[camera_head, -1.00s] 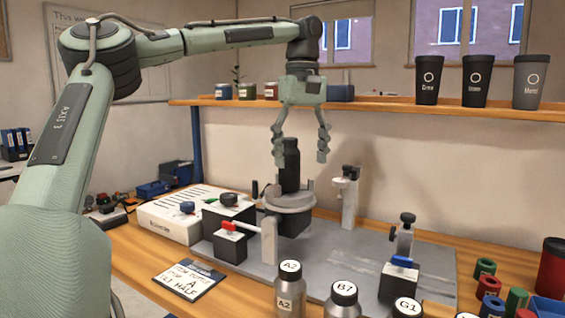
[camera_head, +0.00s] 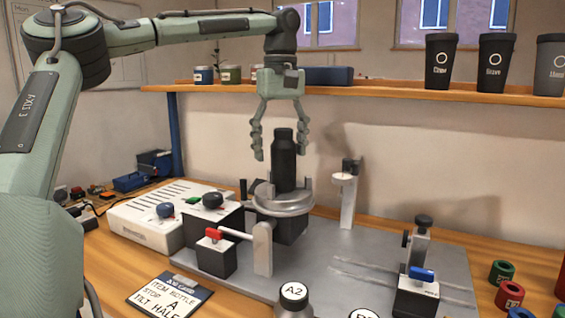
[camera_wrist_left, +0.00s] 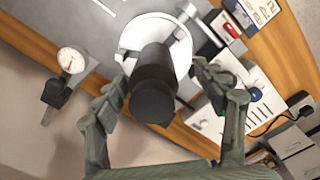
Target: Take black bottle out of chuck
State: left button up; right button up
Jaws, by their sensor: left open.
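The black bottle (camera_head: 284,162) stands upright in the round grey chuck (camera_head: 283,205) on the laser marker. My left gripper (camera_head: 278,148) is open above the chuck, pointing down, with its fingers on either side of the bottle's upper part. In the left wrist view the bottle (camera_wrist_left: 154,85) shows from above between the open fingers (camera_wrist_left: 160,90), with gaps on both sides and no clear contact. The chuck (camera_wrist_left: 150,30) shows behind it as a pale ring. My right gripper is not in view.
A red-handled lever (camera_head: 225,234) is beside the chuck. A dial gauge post (camera_head: 348,195) stands right of it, and a blue-handled clamp (camera_head: 418,275) at far right. The shelf (camera_head: 380,92) with several cups runs behind. A sign (camera_head: 168,298) and bottle A2 (camera_head: 294,298) are in front.

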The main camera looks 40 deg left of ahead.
aim_at(283, 172)
pick_arm(q)
jog(key=f, duration=0.5)
jog(key=shift+w+f, duration=0.35)
jog(key=c, duration=1.3)
jog(key=shift+r, duration=0.1)
jog(key=shift+c, duration=0.2)
